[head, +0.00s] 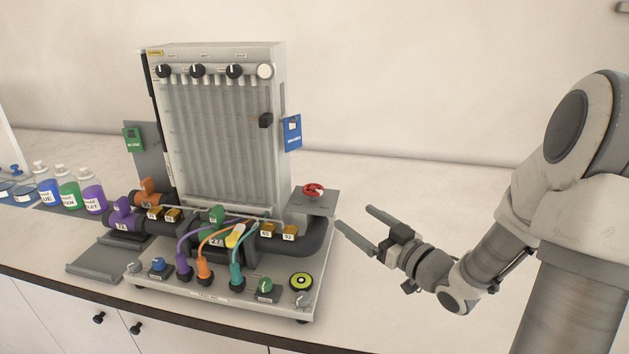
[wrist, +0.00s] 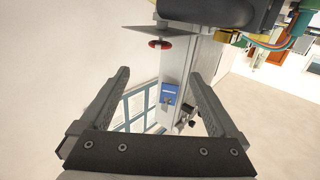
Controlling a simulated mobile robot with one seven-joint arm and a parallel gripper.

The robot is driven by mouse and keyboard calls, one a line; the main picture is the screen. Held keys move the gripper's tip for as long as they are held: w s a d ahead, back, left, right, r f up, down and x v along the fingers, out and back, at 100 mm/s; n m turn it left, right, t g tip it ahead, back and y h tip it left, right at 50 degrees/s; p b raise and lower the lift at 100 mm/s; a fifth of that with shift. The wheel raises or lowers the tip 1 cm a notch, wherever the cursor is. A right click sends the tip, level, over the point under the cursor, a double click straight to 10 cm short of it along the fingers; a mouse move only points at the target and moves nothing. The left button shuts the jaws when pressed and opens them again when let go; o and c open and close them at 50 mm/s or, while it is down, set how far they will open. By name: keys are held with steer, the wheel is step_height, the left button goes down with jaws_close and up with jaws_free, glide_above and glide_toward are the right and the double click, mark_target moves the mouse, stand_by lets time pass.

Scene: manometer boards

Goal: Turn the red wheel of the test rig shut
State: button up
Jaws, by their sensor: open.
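The red wheel (head: 314,190) is a small red handwheel on a grey plate (head: 322,205) at the right side of the test rig (head: 215,130). In the wrist view the red wheel (wrist: 160,44) shows near the top, beyond the fingertips and apart from them. My gripper (head: 361,228) is open and empty, to the right of the rig and a little lower in the picture than the wheel. In the wrist view its two fingers (wrist: 160,80) stand wide apart with nothing touching them. How far the wheel is turned cannot be told.
A blue tag (head: 292,133) hangs on the rig's right side. A dark pipe (head: 315,240) bends below the wheel's plate. Coloured hoses (head: 205,250) and knobs crowd the rig's front. Bottles (head: 70,190) stand at the left. The counter right of the rig is clear.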

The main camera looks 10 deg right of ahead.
mark_target(317, 193)
steer(key=x, duration=1.6)
steer(key=shift+w+a, duration=0.2)
steer(key=shift+w, duration=0.05)
steer(key=shift+c, duration=0.2)
steer(key=c, duration=1.3)
steer(key=shift+a+f+m+t+h+b, duration=0.1)
steer(key=shift+f+m+t+h+b, duration=0.15)
steer(key=shift+m+h+b, duration=0.65)
steer(key=shift+c, duration=0.2)
steer(key=h+b, duration=0.1)
steer(key=b, duration=0.1)
steer(key=m+t+h+b, duration=0.1)
steer(key=shift+r+h+b, duration=0.2)
steer(key=shift+h+b, duration=0.1)
steer(key=shift+b, duration=0.05)
steer(key=o, duration=1.4)
